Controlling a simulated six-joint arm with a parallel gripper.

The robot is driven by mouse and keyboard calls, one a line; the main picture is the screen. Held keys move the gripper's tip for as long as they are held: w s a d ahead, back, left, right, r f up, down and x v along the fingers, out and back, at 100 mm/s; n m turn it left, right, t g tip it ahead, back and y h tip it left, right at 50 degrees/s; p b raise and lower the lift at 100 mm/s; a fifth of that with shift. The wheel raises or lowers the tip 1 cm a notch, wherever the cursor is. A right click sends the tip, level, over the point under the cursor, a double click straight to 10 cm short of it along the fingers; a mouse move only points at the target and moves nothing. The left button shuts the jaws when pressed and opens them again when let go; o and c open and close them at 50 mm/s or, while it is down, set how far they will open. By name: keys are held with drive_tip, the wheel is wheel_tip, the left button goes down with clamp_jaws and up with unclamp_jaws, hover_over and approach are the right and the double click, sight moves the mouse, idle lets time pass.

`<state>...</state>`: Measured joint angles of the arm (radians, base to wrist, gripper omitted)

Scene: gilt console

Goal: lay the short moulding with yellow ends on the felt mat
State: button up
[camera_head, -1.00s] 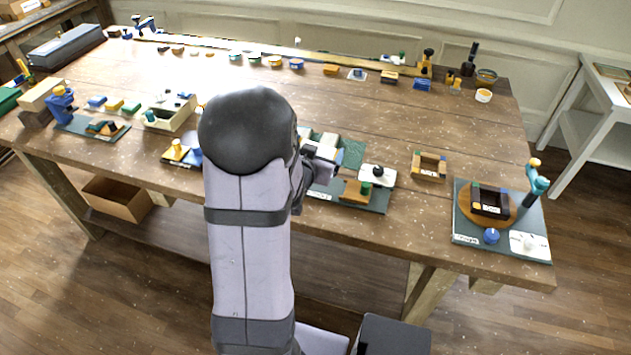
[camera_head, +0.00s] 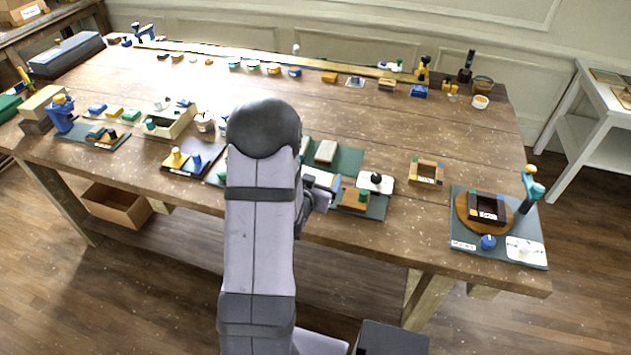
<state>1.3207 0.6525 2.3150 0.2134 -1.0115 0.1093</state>
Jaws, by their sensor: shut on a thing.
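My gripper (camera_head: 319,196) is over the front middle of the workbench, partly hidden behind my arm. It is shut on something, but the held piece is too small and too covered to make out. I cannot pick out yellow ends on a short moulding here.
A white plate with a black knob (camera_head: 376,182) and an orange-brown block (camera_head: 350,198) are close right of the gripper. A small wooden frame (camera_head: 426,171) lies farther right. A round board with a dark frame (camera_head: 487,208) is at the right end. Bare wood lies behind the mat.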

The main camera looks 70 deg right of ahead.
drive_tip(key=shift+f+p, duration=0.3)
drive_tip(key=shift+f, duration=1.15)
drive_tip(key=shift+f, duration=0.25)
drive_tip(key=o, duration=1)
drive_tip(key=shift+o, duration=0.2)
drive_tip(key=shift+r, duration=0.15)
drive_tip(key=shift+a+b, duration=0.4)
drive_tip(key=shift+a, duration=0.1)
drive_tip(key=b+v, duration=0.2)
drive_tip(key=v, duration=0.2)
drive_tip(key=shift+s+r, duration=0.1)
drive_tip(key=shift+r, duration=0.05)
drive_tip(key=shift+p+v, duration=0.3)
drive_tip(key=shift+v, duration=0.8)
